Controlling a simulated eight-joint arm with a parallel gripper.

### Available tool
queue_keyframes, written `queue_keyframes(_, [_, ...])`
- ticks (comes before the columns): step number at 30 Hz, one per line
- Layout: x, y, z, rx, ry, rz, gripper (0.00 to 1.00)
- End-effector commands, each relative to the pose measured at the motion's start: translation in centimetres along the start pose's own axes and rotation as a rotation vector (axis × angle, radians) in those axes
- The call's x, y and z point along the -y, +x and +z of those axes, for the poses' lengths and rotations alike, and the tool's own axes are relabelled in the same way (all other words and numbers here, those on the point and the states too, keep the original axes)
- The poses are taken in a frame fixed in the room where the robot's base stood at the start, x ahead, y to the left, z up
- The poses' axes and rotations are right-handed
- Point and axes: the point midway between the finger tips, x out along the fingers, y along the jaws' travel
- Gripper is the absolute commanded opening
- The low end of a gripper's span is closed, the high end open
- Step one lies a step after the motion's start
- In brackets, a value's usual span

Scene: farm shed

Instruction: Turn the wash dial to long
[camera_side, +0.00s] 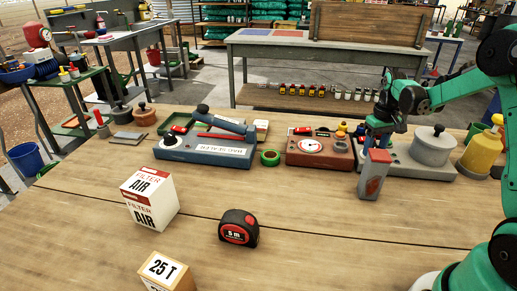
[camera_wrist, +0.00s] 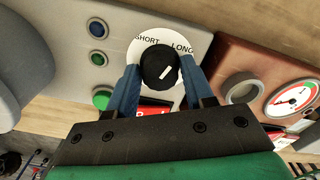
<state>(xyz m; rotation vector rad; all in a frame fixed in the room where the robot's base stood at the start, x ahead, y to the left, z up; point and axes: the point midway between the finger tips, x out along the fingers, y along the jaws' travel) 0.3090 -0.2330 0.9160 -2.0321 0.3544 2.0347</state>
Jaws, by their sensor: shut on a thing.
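The wash dial (camera_wrist: 158,62) is a black knob on a white round plate marked SHORT (camera_wrist: 147,40) at left and LONG (camera_wrist: 182,48) at right. Its white mark slants up to the right, on the LONG side; it does not clearly meet the word. My gripper (camera_wrist: 160,72) has a blue finger on each side of the knob and is shut on it. In the side view my gripper (camera_side: 376,138) is at the left end of the grey wash unit (camera_side: 398,158). The dial is hidden there by the gripper and a grey-and-red block.
The grey-and-red block (camera_side: 374,175) stands close in front of my gripper. A red-brown gauge unit (camera_side: 318,152) is just left, and a lidded grey pot (camera_side: 432,147) is right.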

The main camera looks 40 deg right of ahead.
Motion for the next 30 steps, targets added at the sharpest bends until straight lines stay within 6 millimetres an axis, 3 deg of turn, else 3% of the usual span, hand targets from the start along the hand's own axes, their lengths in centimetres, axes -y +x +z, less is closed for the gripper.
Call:
queue_keyframes(12, [0.01,-0.03,-0.08,-0.003,0.213,0.0,0.0])
queue_keyframes(29, [0.0,-0.03,-0.12,-0.005,0.25,0.0,0.0])
queue_keyframes(30, [0.0,-0.03,-0.12,-0.005,0.25,0.0,0.55])
